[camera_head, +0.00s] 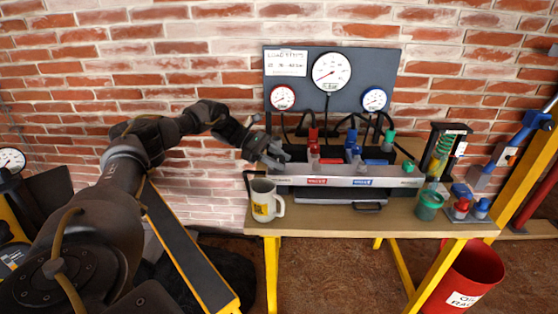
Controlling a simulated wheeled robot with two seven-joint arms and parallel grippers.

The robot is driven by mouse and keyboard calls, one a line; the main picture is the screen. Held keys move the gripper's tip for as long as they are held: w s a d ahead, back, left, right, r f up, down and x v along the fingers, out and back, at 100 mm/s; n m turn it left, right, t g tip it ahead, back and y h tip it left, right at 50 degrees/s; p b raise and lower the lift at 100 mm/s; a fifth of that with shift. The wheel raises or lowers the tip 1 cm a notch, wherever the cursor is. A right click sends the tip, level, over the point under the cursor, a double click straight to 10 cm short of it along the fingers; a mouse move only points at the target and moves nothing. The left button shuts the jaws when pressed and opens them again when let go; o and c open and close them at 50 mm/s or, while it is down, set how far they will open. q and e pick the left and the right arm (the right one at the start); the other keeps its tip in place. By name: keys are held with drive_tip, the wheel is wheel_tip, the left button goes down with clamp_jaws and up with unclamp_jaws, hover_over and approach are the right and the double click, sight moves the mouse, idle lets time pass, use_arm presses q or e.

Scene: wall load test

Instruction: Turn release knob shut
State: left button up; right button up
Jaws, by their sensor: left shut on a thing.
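My left arm comes in from the left and reaches the left end of a long grey valve tray (390,182) on the workbench. My left gripper (274,158) is shut on a small grey part there, which appears to be the release knob. The fingers hide most of it, so its turn angle cannot be told. To its right stand a red-handled valve (313,138), a blue-handled valve (351,139) and a green-topped fitting (389,139). A dark panel (300,95) behind carries a large white gauge (331,71), a red-rimmed gauge (282,97) and a blue-rimmed gauge (374,99). My right gripper is out of view.
A mug (265,202) stands at the bench's front left, just below my gripper. A green jar (428,205), red and blue fittings (471,208) and a spring stand (441,155) are at the right. A red bin (470,278) stands on the floor.

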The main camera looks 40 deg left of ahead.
use_arm(q)
drive_tip(key=shift+a+m+g, duration=0.1)
drive_tip(key=shift+m+g, duration=0.9)
drive_tip(key=shift+g, duration=0.1)
drive_tip(key=shift+m+g+h, duration=0.3)
drive_tip(key=shift+m+g, duration=0.2)
drive_tip(key=shift+g, duration=0.1)
drive_tip(key=shift+f+m, duration=0.1)
drive_tip(key=shift+m, duration=0.2)
drive_tip(key=m+g+b, duration=0.1)
drive_tip(key=g, duration=0.1)
drive_tip(key=shift+f+m+g+b, duration=0.1)
drive_tip(key=shift+m+g+b, duration=0.2)
drive_tip(key=shift+m+g, duration=0.1)
drive_tip(key=shift+g, duration=0.3)
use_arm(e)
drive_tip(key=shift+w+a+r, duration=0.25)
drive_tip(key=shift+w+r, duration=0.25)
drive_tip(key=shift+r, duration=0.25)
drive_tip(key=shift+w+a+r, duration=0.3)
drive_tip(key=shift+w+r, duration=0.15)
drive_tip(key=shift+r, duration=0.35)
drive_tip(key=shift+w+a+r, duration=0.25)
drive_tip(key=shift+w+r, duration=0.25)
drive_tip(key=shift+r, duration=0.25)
use_arm(q)
drive_tip(key=shift+s, duration=0.1)
drive_tip(key=o, duration=1)
